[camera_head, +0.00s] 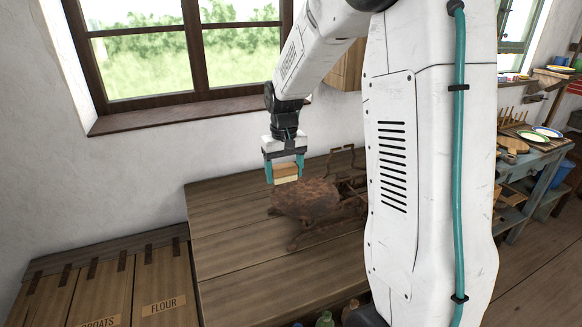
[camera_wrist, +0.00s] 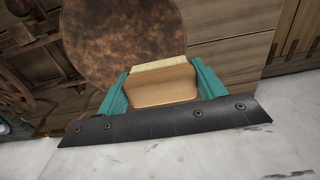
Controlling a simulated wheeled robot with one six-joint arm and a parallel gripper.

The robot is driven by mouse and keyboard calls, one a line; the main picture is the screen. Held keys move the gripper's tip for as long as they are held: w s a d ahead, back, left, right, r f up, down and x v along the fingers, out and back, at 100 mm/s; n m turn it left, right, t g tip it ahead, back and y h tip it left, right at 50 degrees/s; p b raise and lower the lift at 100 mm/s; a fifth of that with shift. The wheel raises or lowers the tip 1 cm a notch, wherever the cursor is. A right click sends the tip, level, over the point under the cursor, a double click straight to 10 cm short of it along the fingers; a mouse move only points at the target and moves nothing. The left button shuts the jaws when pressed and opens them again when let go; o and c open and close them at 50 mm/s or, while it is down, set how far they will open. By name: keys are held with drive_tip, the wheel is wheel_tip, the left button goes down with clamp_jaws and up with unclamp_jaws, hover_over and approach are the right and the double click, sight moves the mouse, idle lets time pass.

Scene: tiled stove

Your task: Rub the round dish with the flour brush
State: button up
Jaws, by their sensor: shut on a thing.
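My gripper (camera_head: 285,169) is shut on the flour brush (camera_head: 286,172), which has a tan wooden block and pale bristles. In the wrist view the brush (camera_wrist: 160,86) sits between the teal fingers of my gripper (camera_wrist: 160,88).
A rusty frame with a wheel (camera_head: 350,185) stands beside the dish on the wooden table (camera_head: 225,225). Wooden bins labelled oats and flour (camera_head: 163,285) are at lower left. A window (camera_head: 190,50) is behind. The table's left part is clear.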

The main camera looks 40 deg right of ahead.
drive_tip(key=shift+r, duration=1.6)
drive_tip(key=shift+d, duration=0.1)
